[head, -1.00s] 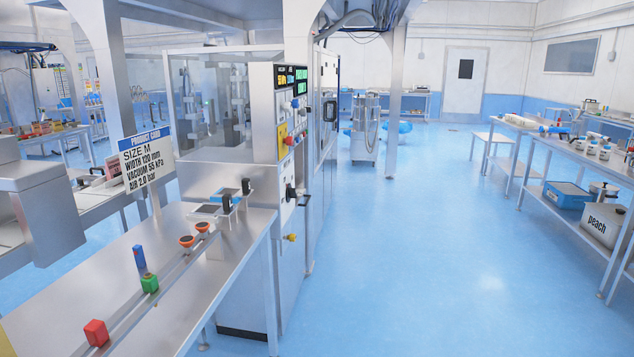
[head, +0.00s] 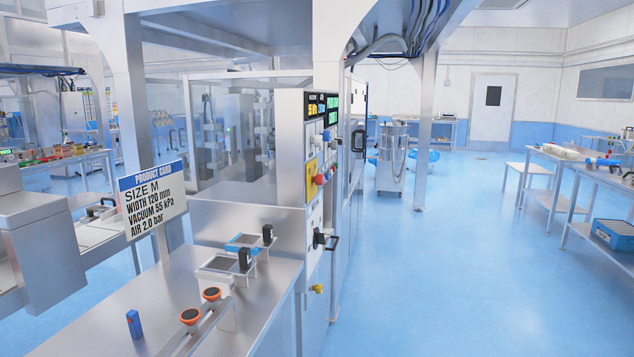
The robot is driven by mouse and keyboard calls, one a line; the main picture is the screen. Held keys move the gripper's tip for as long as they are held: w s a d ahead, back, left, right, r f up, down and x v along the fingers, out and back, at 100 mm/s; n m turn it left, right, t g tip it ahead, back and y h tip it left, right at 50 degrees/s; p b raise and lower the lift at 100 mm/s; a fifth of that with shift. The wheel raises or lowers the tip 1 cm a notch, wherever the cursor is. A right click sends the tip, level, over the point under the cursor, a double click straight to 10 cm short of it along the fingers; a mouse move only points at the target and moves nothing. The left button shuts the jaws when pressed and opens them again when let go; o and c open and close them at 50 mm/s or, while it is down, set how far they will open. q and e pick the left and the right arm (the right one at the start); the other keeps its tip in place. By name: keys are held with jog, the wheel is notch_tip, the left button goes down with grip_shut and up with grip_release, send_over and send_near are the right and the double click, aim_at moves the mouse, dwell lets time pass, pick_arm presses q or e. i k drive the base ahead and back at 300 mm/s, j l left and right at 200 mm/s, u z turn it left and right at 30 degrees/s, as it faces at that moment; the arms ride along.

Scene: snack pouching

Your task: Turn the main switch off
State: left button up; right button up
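The side panel (head: 315,212) of the packaging machine faces the aisle and carries the controls. A black rotary handle (head: 319,239) sticks out from its lower white plate. Above it a red knob (head: 319,180) stands by a yellow plate (head: 311,170). No label shows which one is the main switch, and the handle's setting is too small to read. A yellow knob (head: 318,289) sits lower down. Lit displays (head: 320,104) are at the top. Neither of my grippers is in view.
The steel table (head: 215,335) in front of the machine holds a product card (head: 152,200), a blue block (head: 134,323) and two orange-rimmed cups (head: 190,316). The blue floor (head: 450,280) right of the machine is clear.

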aim_at(319, 178)
jog(key=u, duration=0.2)
jog(key=i+l+u, duration=0.25)
jog(key=u, duration=0.15)
jog(key=i+l+u, duration=0.35)
jog(key=k, duration=0.05)
